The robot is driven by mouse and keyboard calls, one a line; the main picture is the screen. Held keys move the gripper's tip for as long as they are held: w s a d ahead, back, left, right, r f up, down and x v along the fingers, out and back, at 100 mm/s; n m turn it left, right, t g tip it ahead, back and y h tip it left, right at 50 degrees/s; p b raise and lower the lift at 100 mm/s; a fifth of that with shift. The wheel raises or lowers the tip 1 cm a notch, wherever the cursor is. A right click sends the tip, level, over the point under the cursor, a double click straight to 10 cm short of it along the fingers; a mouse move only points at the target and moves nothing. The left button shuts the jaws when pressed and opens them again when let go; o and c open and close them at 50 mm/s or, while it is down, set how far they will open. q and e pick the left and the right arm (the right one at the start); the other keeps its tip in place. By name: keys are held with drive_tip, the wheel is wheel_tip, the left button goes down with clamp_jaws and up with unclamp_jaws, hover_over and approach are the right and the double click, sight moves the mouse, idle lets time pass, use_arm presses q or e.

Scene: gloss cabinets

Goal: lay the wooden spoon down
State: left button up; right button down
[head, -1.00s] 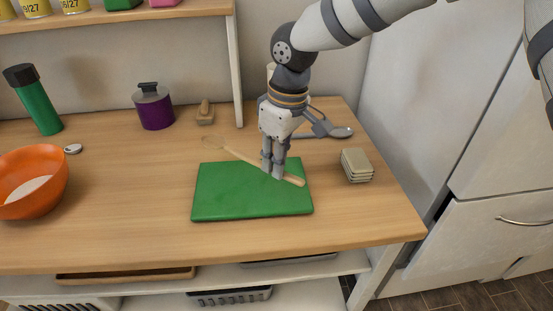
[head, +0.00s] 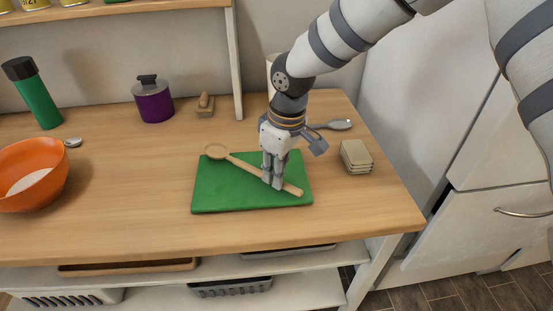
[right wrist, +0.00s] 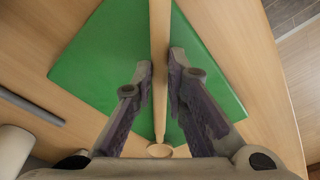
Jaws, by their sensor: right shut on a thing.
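The wooden spoon (head: 245,166) lies diagonally over the green cutting board (head: 215,195), its bowl at the board's back left edge and its handle end at the right. My right gripper (head: 273,184) points down and is shut on the spoon's handle. In the right wrist view, the spoon handle (right wrist: 159,40) runs between the two fingers (right wrist: 160,75), with the green board (right wrist: 100,60) below. The spoon is very close to the board; I cannot tell whether it touches along its whole length. My left gripper is not in view.
An orange bowl (head: 45,178) stands at the left, near a green bottle (head: 38,100) and a purple pot (head: 154,100). A metal spoon (head: 338,125) lies behind the gripper. Stacked beige blocks (head: 356,158) sit right of the board. The table's front is clear.

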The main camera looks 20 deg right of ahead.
drive_tip(key=shift+f, duration=0.45)
drive_tip(key=c, duration=1.5)
unclamp_jaws()
drive_tip(key=shift+r, duration=0.1)
drive_tip(key=r, duration=0.8)
drive_tip(key=s+r, duration=0.1)
drive_tip(key=r, duration=0.2)
drive_tip(key=shift+s+d+r, duration=0.1)
drive_tip(key=shift+d+r, duration=0.3)
drive_tip(key=shift+f, duration=0.1)
